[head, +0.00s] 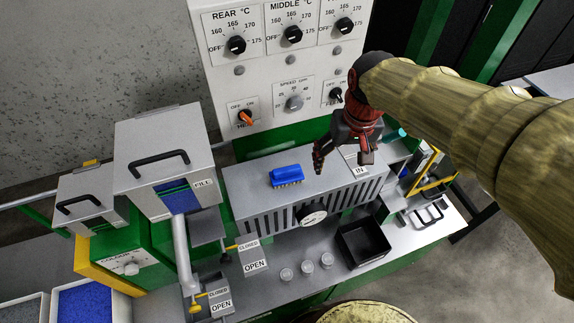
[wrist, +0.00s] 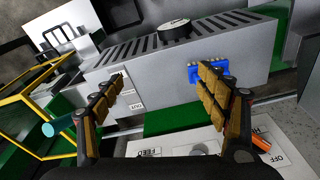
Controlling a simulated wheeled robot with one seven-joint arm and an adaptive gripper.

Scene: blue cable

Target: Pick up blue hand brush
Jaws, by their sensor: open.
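The blue hand brush (head: 286,175) lies bristles down on top of the grey vented box (head: 240,192) in the head view. My gripper (head: 343,160) is open and empty, above and to the right of the brush, apart from it. In the wrist view my gripper's two fingers (wrist: 165,90) are spread wide. The brush (wrist: 193,74) shows there behind the right finger, which hides part of it.
A control panel (head: 265,70) with several knobs stands behind the box. A round gauge (head: 312,215) sits on the box's front. A black tray (head: 363,243) and several small clear cups (head: 307,267) are in front. A hopper (head: 165,150) stands at the left.

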